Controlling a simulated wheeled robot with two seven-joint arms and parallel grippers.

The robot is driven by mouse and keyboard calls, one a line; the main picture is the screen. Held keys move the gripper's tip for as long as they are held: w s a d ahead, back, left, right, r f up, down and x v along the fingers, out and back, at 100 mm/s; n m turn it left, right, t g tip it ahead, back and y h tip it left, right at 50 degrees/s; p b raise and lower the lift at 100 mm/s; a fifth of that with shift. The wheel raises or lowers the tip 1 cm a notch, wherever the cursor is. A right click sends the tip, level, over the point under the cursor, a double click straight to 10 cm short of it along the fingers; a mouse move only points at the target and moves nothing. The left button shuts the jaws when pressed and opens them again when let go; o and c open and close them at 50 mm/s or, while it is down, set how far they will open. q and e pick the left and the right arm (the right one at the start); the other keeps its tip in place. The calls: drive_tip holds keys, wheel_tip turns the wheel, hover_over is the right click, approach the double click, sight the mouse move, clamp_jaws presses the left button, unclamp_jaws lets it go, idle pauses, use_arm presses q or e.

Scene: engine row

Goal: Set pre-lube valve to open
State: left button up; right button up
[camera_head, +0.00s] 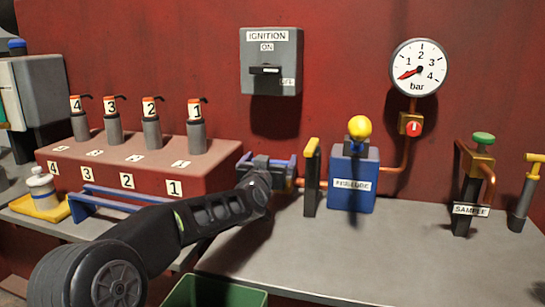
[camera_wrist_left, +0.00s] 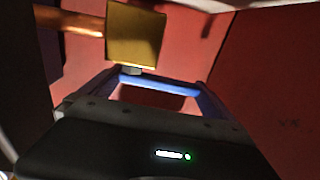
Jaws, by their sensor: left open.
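A blue box labelled PRELUBE (camera_head: 352,184) stands on the bench, with a yellow ball knob (camera_head: 360,126) on a dark stem on top. Just left of it, a dark upright post with a yellow top, likely the pre-lube valve lever (camera_head: 312,160), stands by a short horizontal copper pipe. A yellow block (camera_wrist_left: 135,38) beside a copper pipe shows in the left wrist view; I cannot tell for sure whether it is that lever. My left gripper (camera_head: 268,166) has its blue fingers apart, left of the lever and not touching it. My right gripper is out of view.
The red engine block (camera_head: 140,160) with numbered injectors lies left, a blue rail (camera_head: 120,196) before it. An ignition switch (camera_head: 271,62) and a bar gauge (camera_head: 420,67) hang on the wall. A SAMPLE valve (camera_head: 471,209) stands right. The front bench is clear.

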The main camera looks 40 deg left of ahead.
use_arm(q)
drive_tip(key=shift+x, duration=1.35)
drive_tip(key=c, duration=1.7)
drive_tip(key=shift+d+r+p, duration=0.1)
drive_tip(key=shift+r+p, duration=0.1)
drive_tip(key=shift+p, duration=0.4)
drive_tip(key=n+y+p, duration=0.1)
drive_tip(key=p, duration=0.1)
drive_tip(key=n+g+y+p, duration=0.1)
drive_tip(key=p, duration=0.2)
drive_tip(key=s+n+g+y+p, duration=0.1)
drive_tip(key=y+p, duration=0.1)
drive_tip(key=p, duration=0.1)
drive_tip(key=shift+d+r, duration=0.1)
drive_tip(key=shift+r, duration=0.2)
drive_tip(key=shift+s+f+n+g+y+p, duration=0.25)
drive_tip(key=shift+n+g+y+p, duration=0.1)
drive_tip(key=shift+n+g+y, duration=0.15)
drive_tip(key=shift+s+f+n+g+y+p, duration=0.2)
drive_tip(key=shift+s+n+g+y+p, duration=0.15)
drive_tip(key=shift+g, duration=0.25)
drive_tip(key=shift+w, duration=0.1)
